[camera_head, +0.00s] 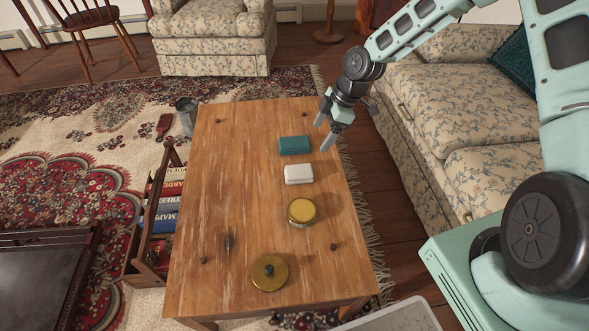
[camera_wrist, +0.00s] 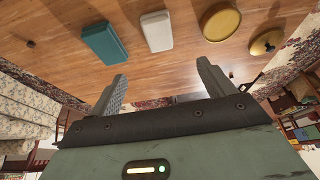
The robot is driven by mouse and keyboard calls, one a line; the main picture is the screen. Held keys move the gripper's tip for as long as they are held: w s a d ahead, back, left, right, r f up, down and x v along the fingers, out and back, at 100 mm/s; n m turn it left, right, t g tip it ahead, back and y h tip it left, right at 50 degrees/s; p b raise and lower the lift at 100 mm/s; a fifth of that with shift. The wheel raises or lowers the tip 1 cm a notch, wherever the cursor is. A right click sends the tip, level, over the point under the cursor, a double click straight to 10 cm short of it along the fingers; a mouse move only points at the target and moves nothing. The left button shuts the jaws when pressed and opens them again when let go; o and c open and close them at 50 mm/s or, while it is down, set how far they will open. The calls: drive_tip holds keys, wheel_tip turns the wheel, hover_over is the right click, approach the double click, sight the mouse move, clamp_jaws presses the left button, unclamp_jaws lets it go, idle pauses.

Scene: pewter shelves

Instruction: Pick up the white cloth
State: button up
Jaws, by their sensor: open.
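The white cloth (camera_head: 298,174) looks like a small folded white block. It lies flat on the wooden table (camera_head: 225,180), between a teal block and a gold-lidded round tin. In the wrist view the white cloth (camera_wrist: 157,31) shows near the top, beyond my fingers and roughly in line with the space between them. My gripper (camera_head: 323,137) is open and empty. It is near the table's right edge, to the upper right of the cloth and apart from it. In the wrist view both fingers of my gripper (camera_wrist: 163,72) are spread with nothing between them.
The teal block (camera_head: 294,145) lies close behind the cloth. The gold-lidded tin (camera_head: 301,212) stands in front of it, and a round brass lid (camera_head: 269,273) lies nearer. The table's left half is mostly clear. A floral sofa (camera_head: 455,120) stands to the right.

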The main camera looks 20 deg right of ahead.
drive_tip(key=b, duration=0.3)
hover_over(300, 171)
drive_tip(key=d, duration=0.2)
drive_tip(key=f, duration=1)
drive_tip(key=shift+s+f, duration=0.2)
drive_tip(key=shift+s, duration=0.05)
drive_tip(key=b+x, duration=0.2)
drive_tip(key=x, duration=0.3)
drive_tip(key=shift+w+d+f, duration=0.1)
drive_tip(key=shift+d+f, duration=0.05)
drive_tip(key=shift+f, duration=0.05)
drive_tip(key=c, duration=1.1)
